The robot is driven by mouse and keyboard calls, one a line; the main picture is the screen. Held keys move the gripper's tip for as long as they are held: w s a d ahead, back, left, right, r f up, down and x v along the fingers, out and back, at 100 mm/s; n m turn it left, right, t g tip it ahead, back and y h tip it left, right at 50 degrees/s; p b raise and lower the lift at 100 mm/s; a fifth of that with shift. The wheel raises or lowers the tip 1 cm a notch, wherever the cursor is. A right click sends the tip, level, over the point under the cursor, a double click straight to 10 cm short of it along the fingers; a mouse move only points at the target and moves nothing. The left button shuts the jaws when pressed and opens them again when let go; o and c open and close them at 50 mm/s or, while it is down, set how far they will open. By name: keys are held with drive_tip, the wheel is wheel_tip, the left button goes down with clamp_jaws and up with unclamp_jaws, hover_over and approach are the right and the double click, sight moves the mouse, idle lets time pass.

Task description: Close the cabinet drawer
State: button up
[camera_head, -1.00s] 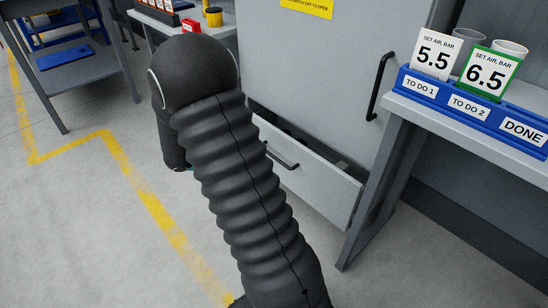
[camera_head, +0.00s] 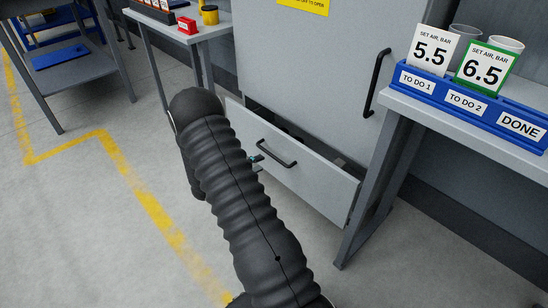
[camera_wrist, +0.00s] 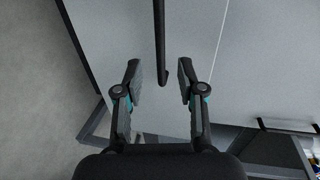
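The cabinet drawer (camera_head: 310,185) is a light grey drawer at the bottom of the grey cabinet, standing partly open in the head view. Its black bar handle (camera_head: 278,154) is on the front panel. My gripper (camera_wrist: 160,72) is open in the wrist view, with its two fingers apart. The drawer handle (camera_wrist: 160,40) appears as an upright bar, its end lying between the fingertips in the picture; contact cannot be told. In the head view my gripper (camera_head: 257,158) is mostly hidden behind my arm, at the left of the handle. The drawer's left part is partly hidden too.
The cabinet door (camera_head: 310,70) above has a tall black handle (camera_head: 377,82). A workbench (camera_head: 460,120) with a blue card holder stands close at the right. Another bench (camera_head: 185,30) is behind left. The floor (camera_head: 75,220) at the left is clear, with a yellow line.

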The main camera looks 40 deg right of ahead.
sight(274, 156)
drive_tip(key=x, duration=0.8)
drive_tip(key=shift+d, duration=0.4)
clamp_jaws()
